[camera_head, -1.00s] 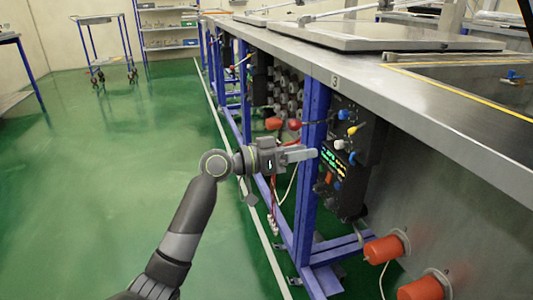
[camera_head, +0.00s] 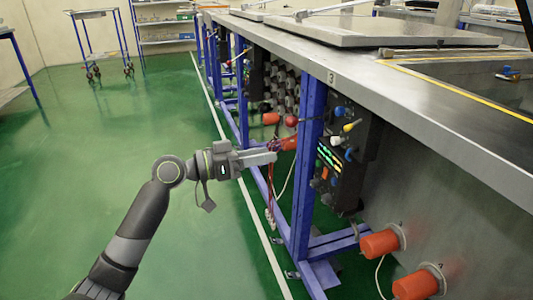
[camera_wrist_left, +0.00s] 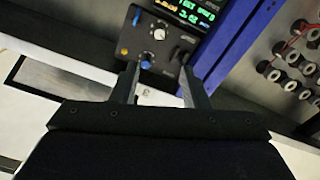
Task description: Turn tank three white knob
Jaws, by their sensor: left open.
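The tank three control panel (camera_head: 345,150) is a dark box below the steel edge marked 3. It carries a lit display and several coloured knobs. The white knob (camera_head: 337,141) sits among blue and yellow ones. In the left wrist view a round white knob (camera_wrist_left: 160,34) shows on the panel face, above a blue knob (camera_wrist_left: 145,62). My left gripper (camera_head: 275,157) points right toward the panel, well short of it, near the blue upright. In the left wrist view its two fingers (camera_wrist_left: 161,78) are apart with nothing held between them. My right gripper is out of view.
A blue frame post (camera_head: 309,150) stands just left of the panel. Orange caps (camera_head: 380,245) stick out of the tank wall at lower right. A red knob (camera_head: 291,121) and hanging cables lie behind my gripper. The green floor at left is open.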

